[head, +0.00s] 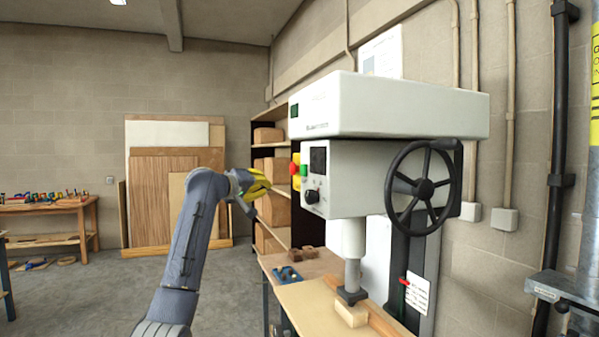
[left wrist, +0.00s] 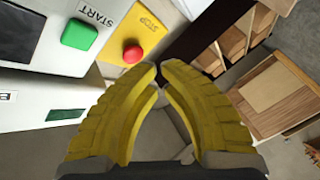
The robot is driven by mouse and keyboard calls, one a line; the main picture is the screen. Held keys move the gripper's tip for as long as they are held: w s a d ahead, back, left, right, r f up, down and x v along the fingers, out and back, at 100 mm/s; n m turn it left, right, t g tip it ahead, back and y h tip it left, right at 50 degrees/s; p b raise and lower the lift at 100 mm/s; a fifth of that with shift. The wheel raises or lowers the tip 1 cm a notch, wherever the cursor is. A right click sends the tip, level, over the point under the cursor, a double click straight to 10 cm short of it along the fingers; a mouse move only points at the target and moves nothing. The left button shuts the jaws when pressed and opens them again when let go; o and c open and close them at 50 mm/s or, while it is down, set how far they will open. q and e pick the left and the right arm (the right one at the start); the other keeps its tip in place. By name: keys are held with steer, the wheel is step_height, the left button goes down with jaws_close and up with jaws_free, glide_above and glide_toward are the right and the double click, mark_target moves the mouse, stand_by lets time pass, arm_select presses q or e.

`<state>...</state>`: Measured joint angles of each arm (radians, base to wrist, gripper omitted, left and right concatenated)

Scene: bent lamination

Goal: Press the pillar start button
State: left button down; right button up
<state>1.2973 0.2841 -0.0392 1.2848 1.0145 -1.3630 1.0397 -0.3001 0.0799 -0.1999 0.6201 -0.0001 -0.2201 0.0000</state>
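The drill press (head: 340,180) has a green START button (head: 304,170) on its control box, which also shows in the left wrist view (left wrist: 80,35) under the label START. A red STOP button (left wrist: 133,53) on a yellow plate sits beside it; it also shows in the head view (head: 293,168). My left gripper (head: 265,182) is left of the control box. Its yellow fingers (left wrist: 160,68) are closed to almost touching tips, with nothing between them. The tips appear nearer the STOP button than the START button in the wrist view. My right gripper is not in view.
A black handwheel (head: 423,185) is on the press's right side. A black knob (head: 312,196) sits below the buttons. A wood block (head: 351,313) lies under the spindle. Shelves with boxes (head: 268,165) stand behind my gripper. The floor to the left is open.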

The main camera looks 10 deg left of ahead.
arm_select(q)
steer(key=r, duration=0.1)
steer(key=s+r, duration=0.1)
steer(key=r, duration=0.1)
steer(key=s+r, duration=0.1)
steer(key=shift+s+d+r, duration=0.1)
steer(key=shift+d+r, duration=0.05)
steer(key=shift+r, duration=0.25)
steer(key=shift+d, duration=0.1)
steer(key=w+d, duration=0.5)
steer(key=d, duration=0.2)
stand_by(0.3)
steer(key=shift+w+d, duration=0.55)
steer(key=shift+d, duration=0.3)
stand_by(2.6)
steer(key=shift+a, duration=0.15)
steer(key=shift+s+a, duration=0.5)
steer(key=shift+a, duration=0.15)
stand_by(0.3)
steer(key=shift+s+a, duration=0.75)
steer(key=shift+a, duration=0.3)
steer(key=shift+s+a, duration=0.7)
steer(key=shift+a, duration=0.3)
